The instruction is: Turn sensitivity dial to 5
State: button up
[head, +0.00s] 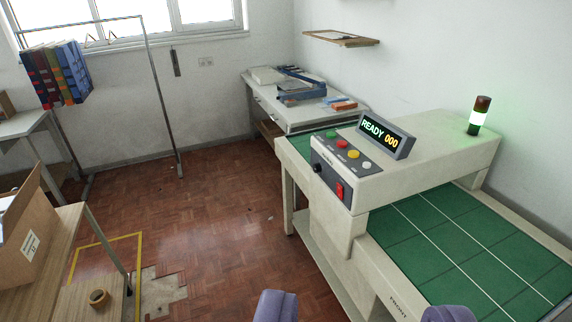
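A cream machine (432,140) stands at the right with a dark grey control panel (333,161) on its front left. A small black knob (318,168) sits at the panel's lower left and looks like the dial. Its pointer and scale numbers are too small to read. The display (387,137) on top reads "READY 000". My gripper (361,310) shows as two purple fingertips at the bottom edge, wide apart. It is open with nothing between the fingers, apart from the panel and nearer to me.
The panel also has red, green, yellow and white buttons (353,154) and a red switch (340,191). A green gridded bed (470,245) runs under the machine head. A lit signal lamp (478,116) stands on top. A cardboard box (25,235) is at left. Middle floor is clear.

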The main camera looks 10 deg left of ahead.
aim_at(316, 167)
jog(key=j, duration=0.25)
jog(key=i+z, duration=0.25)
jog(key=i, duration=0.8)
jog(key=i+j+z, duration=0.1)
jog(key=j, duration=0.2)
jog(key=i+j+z, duration=0.1)
jog(key=j, duration=0.25)
jog(key=i+j+z, duration=0.1)
jog(key=i+j, duration=0.15)
jog(key=i+j+z, duration=0.1)
jog(key=j, duration=0.3)
jog(key=i+j+z, duration=0.1)
jog(key=j, duration=0.75)
